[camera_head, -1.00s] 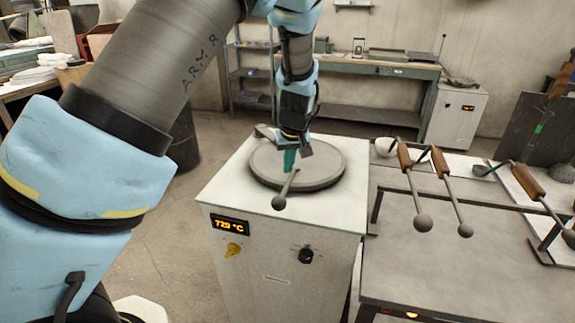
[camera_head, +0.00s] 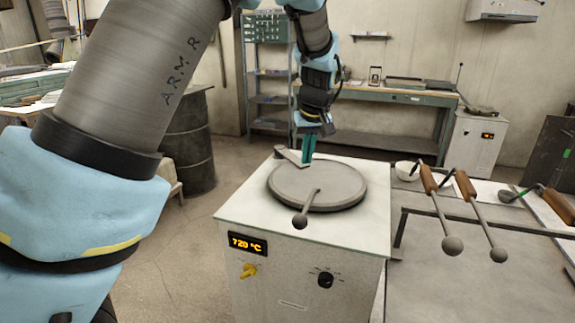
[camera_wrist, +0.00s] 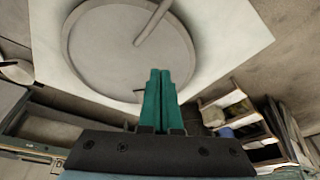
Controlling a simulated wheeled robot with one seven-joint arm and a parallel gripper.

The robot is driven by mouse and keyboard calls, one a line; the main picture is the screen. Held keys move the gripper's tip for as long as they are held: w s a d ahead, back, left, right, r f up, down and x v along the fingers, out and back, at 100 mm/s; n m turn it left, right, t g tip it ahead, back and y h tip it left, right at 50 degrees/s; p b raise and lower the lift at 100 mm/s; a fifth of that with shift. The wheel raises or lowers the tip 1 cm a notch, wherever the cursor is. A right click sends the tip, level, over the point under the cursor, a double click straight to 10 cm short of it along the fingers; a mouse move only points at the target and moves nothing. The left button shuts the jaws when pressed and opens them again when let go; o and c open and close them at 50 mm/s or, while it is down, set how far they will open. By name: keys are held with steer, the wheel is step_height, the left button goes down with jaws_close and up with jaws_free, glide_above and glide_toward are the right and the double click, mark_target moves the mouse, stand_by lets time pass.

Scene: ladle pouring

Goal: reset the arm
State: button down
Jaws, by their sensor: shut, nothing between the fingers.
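My gripper (camera_head: 308,146) has two teal fingers and is shut and empty. It hangs above the back edge of the furnace's round grey lid (camera_head: 335,190). In the wrist view the closed fingers (camera_wrist: 158,78) lie side by side, with the lid (camera_wrist: 115,40) beyond them. The lid lies flat on the white furnace (camera_head: 262,215) and has a rod handle ending in a dark ball (camera_head: 299,221). The furnace display reads about 720 °C.
A metal table (camera_head: 440,285) stands to the right, with ball-ended, wooden-gripped tools (camera_head: 430,181) on its rack and a white bowl (camera_head: 405,171) behind them. A dark drum (camera_head: 188,140) stands left behind the furnace. A green workbench (camera_head: 395,95) lines the back wall.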

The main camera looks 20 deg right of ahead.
steer(key=w+a+f+n+g, duration=0.1)
steer(key=w+a+f, duration=0.1)
steer(key=a, duration=2)
steer(key=s+a+f, duration=0.1)
steer(key=s+a, duration=0.4)
steer(key=a, duration=0.4)
steer(key=s+a+f+g, duration=0.1)
steer(key=s+a, duration=0.4)
steer(key=a, duration=0.4)
steer(key=shift+s+a, duration=0.15)
steer(key=c, duration=1.6)
jaws_free()
